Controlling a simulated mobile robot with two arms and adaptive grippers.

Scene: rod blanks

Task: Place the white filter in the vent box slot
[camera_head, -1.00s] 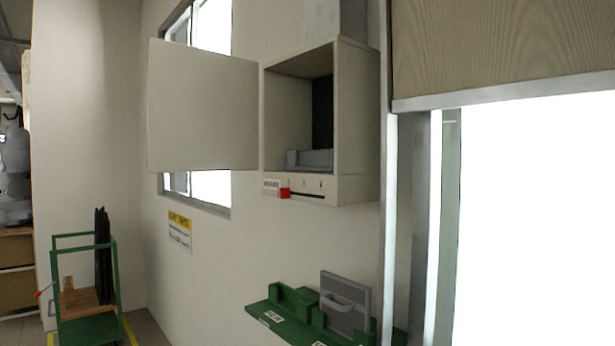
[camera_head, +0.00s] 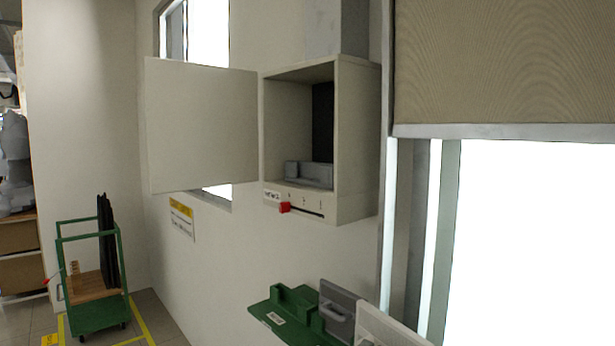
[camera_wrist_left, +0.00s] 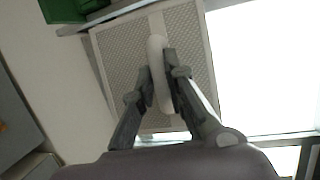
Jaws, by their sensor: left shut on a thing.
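The white filter (camera_wrist_left: 120,62) fills the middle of the left wrist view, with a perforated face and a pale upright handle. My left gripper (camera_wrist_left: 162,78) is shut on that handle. In the head view, part of the white filter (camera_head: 392,330) shows at the bottom edge, right of the green rack; the gripper is out of that view. The vent box (camera_head: 358,140) is on the wall with its door (camera_head: 200,125) swung open to the left. A low grey piece (camera_head: 309,174) lies on its floor, before a dark back opening. My right gripper is not seen.
A green rack (camera_head: 285,314) on the wall below the box holds a grey filter (camera_head: 338,312) with a handle. A red knob (camera_head: 285,207) sits under the box opening. A bright window is at right. A green cart (camera_head: 97,316) stands far left.

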